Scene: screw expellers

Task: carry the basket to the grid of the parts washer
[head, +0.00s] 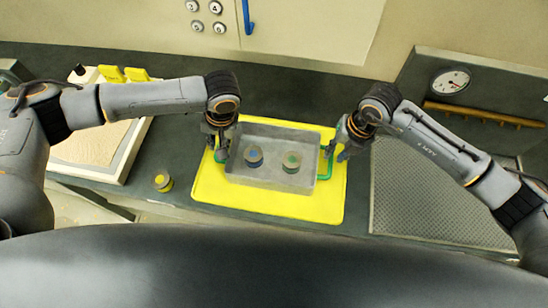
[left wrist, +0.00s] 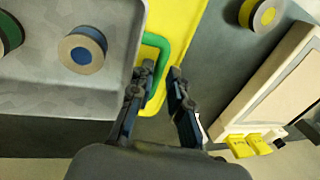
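The grey basket (head: 275,137) rests on a yellow mat (head: 215,190) and holds two round parts, one with a blue centre (head: 253,157) and one with a green centre (head: 291,161). It has a green handle at each end. My left gripper (left wrist: 160,70) is open, its fingers apart with the left green handle (left wrist: 176,45) between them. My right gripper (head: 338,147) is at the right green handle (head: 328,160); its fingers look apart, not closed on it. The parts washer's grid (head: 435,195) is on the right, bare.
A pressure gauge (head: 450,82) and an orange-brown rail (head: 485,115) are at the washer's back. A round yellow-topped part (head: 162,182) stands on the counter left of the mat. A white-framed tray (head: 130,155) with yellow clips lies further left.

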